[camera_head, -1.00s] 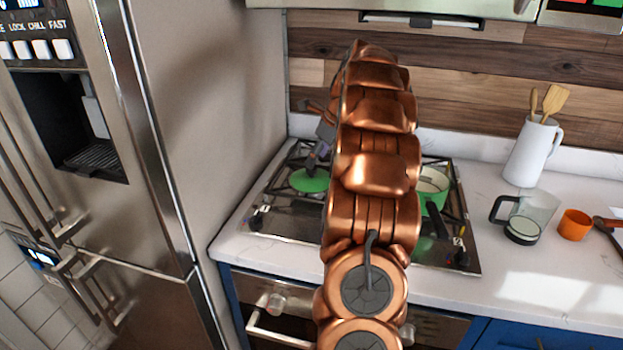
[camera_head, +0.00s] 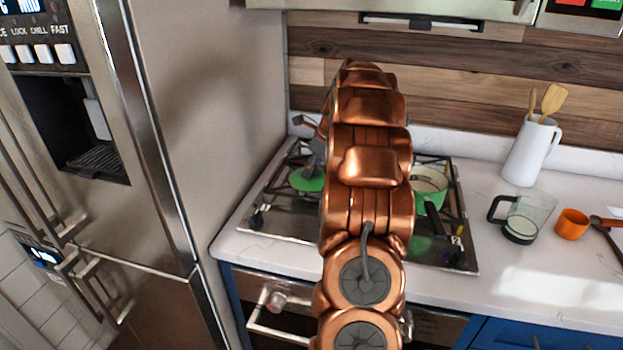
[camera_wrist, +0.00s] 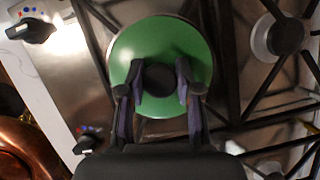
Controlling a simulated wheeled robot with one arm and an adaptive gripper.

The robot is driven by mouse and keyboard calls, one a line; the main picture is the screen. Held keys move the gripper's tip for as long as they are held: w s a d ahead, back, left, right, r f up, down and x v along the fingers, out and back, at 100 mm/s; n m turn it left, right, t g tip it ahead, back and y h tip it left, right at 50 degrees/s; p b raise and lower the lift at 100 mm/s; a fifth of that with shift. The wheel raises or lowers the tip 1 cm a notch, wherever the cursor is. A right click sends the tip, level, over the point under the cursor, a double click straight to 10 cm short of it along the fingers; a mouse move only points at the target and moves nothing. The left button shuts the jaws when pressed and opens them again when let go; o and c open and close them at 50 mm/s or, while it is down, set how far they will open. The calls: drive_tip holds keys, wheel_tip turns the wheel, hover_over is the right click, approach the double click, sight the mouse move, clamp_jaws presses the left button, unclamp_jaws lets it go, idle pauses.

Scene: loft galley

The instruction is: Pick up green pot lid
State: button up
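The green pot lid (camera_head: 304,183) lies on the left part of the stovetop, partly hidden behind my arm in the head view. In the wrist view the round green lid (camera_wrist: 160,35) fills the upper middle, with a dark knob at its centre. My gripper (camera_wrist: 160,78) is over the lid, with one finger on each side of the knob. The fingers are apart and the knob lies between them; I cannot tell whether they touch it. In the head view only part of the gripper shows, just above the lid.
A green pot (camera_head: 430,184) stands on the right of the stovetop (camera_head: 285,222). A steel fridge (camera_head: 225,120) bounds the left.

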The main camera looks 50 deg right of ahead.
drive_tip(key=c, duration=0.4)
drive_tip(key=shift+r, duration=0.1)
